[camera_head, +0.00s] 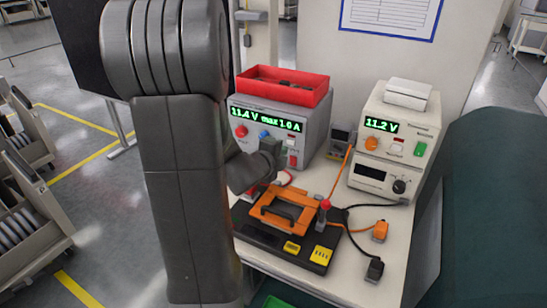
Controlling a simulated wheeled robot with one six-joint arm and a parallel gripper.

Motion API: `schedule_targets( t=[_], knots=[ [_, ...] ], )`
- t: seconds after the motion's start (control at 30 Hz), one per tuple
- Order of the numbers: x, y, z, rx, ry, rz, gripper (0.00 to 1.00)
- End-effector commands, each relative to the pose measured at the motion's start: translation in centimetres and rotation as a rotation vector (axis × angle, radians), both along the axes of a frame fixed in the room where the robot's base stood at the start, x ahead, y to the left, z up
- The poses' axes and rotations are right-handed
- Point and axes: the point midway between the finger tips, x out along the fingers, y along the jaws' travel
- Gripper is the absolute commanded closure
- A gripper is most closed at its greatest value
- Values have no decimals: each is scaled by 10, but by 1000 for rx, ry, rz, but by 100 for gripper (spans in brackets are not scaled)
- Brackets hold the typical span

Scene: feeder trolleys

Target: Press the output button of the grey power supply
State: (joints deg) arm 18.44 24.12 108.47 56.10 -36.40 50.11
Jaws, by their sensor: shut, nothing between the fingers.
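The grey power supply (313,130) stands at the back left of the bench, its green display reading 11.4 V max 1.0 A. Its front panel has a red knob (241,131), a blue knob (265,134) and small parts at the right. My gripper (277,149) is shut and empty, low in front of the panel's right half. I cannot tell whether that is the output button, or whether the tips touch the panel.
A red tray (284,91) sits on the grey supply. A cream power supply (398,125), reading 11.2 V, stands to the right on another device (371,174). An orange-and-black fixture (287,211) lies below my gripper. Cables and connectors (380,231) lie at its right.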

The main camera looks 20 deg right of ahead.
Motion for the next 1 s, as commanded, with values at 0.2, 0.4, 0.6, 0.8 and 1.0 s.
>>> schedule_targets(
  t=[0.2, 0.4, 0.6, 0.8, 1.0],
  knots=[
    [16, -19, 2, 1, -1, 0, 100],
    [20, -23, 2, -1, -2, 1, 100],
    [20, -23, 2, 0, -2, 2, 100],
    [27, -31, 0, 0, -3, -1, 100],
    [32, -37, 2, -2, -3, 0, 100]
  ],
)
